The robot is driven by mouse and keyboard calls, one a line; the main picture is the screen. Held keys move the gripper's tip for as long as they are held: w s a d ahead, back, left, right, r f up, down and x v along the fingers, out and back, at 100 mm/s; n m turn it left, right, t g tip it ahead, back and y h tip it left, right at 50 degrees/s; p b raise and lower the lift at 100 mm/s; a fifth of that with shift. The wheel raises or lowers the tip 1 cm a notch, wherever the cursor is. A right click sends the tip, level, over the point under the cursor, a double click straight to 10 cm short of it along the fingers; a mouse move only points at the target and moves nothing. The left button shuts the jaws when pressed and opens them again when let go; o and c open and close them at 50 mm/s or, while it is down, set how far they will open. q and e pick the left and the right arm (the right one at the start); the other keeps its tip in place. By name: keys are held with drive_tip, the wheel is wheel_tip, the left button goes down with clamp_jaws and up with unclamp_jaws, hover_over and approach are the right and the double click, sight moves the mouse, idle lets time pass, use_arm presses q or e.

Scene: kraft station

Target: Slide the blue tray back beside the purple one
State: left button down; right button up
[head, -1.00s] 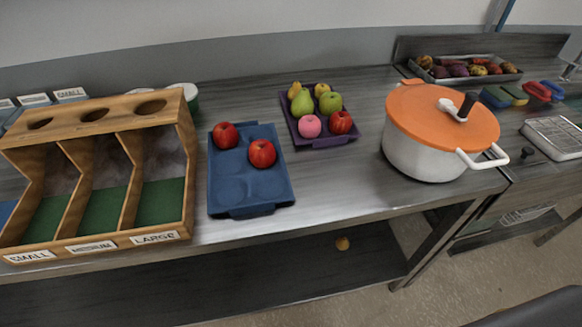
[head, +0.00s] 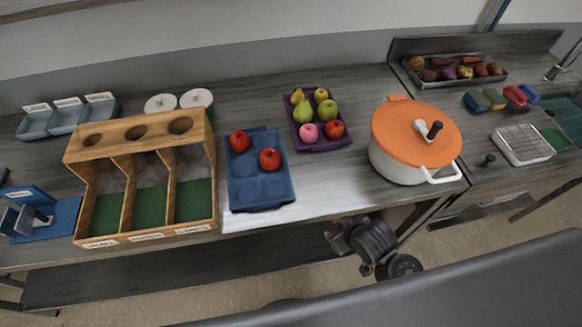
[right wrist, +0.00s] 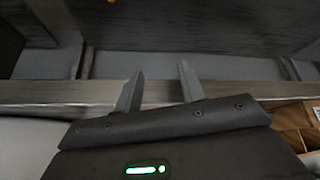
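The blue tray (head: 262,188) lies on the metal counter in the head view, between the wooden sorter and the purple tray. Two red apples, one (head: 239,141) at its far left and one (head: 269,160) nearer its middle, sit in it; its near cups are empty. The purple tray (head: 321,147) lies to its right and a little farther back, holding several fruits, with a narrow gap between the trays. My right gripper (head: 340,236) is below the counter's front edge, apart from both trays. Its fingers stand apart and empty in the right wrist view (right wrist: 160,72). My left gripper is not visible.
The wooden sorter (head: 145,238) stands close left of the blue tray. A white pot with an orange lid (head: 415,135) stands right of the purple tray. A fruit pan (head: 455,80) is at the back right. Bare counter (head: 325,180) lies in front of the purple tray.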

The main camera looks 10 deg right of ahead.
wheel_tip(320, 180, up, 8)
drive_tip(key=a+t+p, duration=0.1)
drive_tip(key=p, duration=0.1)
drive_tip(key=w+a+r+n+g+y, duration=0.1)
drive_tip(key=w+a+r+n+y, duration=0.25)
drive_tip(key=w+a+n, duration=0.35)
drive_tip(key=w+a+r+n+g+y, duration=0.15)
drive_tip(key=w+a+n+y, duration=0.3)
drive_tip(key=a, duration=0.45)
drive_tip(key=d+g, duration=0.1)
drive_tip(key=d+n+g, duration=0.1)
drive_tip(key=d, duration=0.1)
drive_tip(key=d+n+g, duration=0.1)
drive_tip(key=d+g, duration=0.1)
drive_tip(key=shift+s+f+n, duration=0.15)
drive_tip(key=shift+f+n, duration=0.1)
drive_tip(key=shift+f, duration=0.15)
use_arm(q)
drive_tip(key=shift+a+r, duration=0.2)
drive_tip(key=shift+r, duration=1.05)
use_arm(e)
drive_tip(key=shift+s+d+g+h, duration=0.1)
drive_tip(key=shift+d+g+h, duration=0.1)
drive_tip(key=shift+g+h, duration=0.1)
